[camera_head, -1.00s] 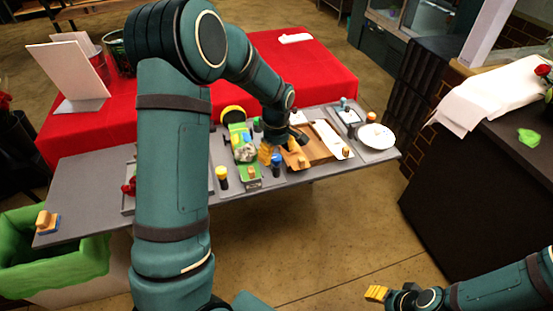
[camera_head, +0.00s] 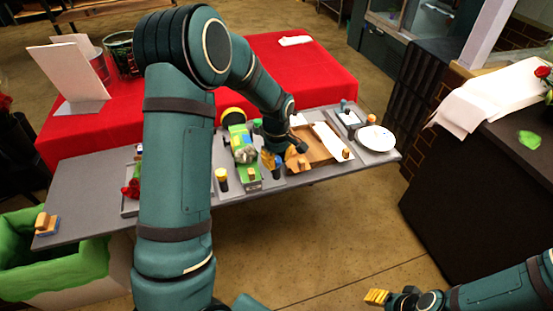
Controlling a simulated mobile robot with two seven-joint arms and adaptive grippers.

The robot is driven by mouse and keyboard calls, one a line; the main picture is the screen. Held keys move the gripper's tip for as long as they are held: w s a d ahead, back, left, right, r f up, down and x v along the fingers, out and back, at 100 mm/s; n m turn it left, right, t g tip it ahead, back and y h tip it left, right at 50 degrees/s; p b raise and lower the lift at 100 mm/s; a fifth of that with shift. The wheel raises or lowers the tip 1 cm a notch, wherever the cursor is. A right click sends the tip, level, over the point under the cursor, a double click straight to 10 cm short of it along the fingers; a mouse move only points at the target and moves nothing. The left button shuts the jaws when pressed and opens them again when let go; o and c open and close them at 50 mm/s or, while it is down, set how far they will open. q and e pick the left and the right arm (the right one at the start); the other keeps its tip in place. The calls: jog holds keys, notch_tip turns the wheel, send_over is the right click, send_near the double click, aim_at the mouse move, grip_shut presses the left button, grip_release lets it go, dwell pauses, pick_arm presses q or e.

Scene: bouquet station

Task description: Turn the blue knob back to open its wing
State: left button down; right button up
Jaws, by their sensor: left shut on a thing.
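The blue knob (camera_head: 277,173) stands near the front edge of the grey table, just right of the green fixture (camera_head: 244,153). It is mostly hidden by my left gripper (camera_head: 282,161), whose orange fingers are at its two sides. The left gripper is shut on the knob, reaching down from behind. A knob with a yellow top (camera_head: 221,175) stands on the fixture's left side. Which wing belongs to the blue knob is too small to tell. My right gripper (camera_head: 376,297) is low at the right, over the floor, away from the table; its opening is unclear.
A brown wooden tray (camera_head: 318,151) lies right of the knob, with a white plate (camera_head: 375,138) beyond it. A sponge-like block (camera_head: 46,223) sits at the table's left end. The red-covered table (camera_head: 318,75) is behind. A dark counter (camera_head: 480,185) stands at the right.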

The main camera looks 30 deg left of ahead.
pick_arm(q)
jog(key=m, duration=0.5)
jog(key=m+p, duration=0.1)
jog(key=m, duration=0.3)
jog(key=shift+m, duration=0.3)
jog(key=m, duration=0.4)
jog(key=shift+m, duration=0.3)
jog(key=shift+m+p, duration=0.45)
jog(key=shift+m, duration=1.45)
jog(key=shift+s+f, duration=0.1)
jog(key=c, duration=0.6)
grip_release()
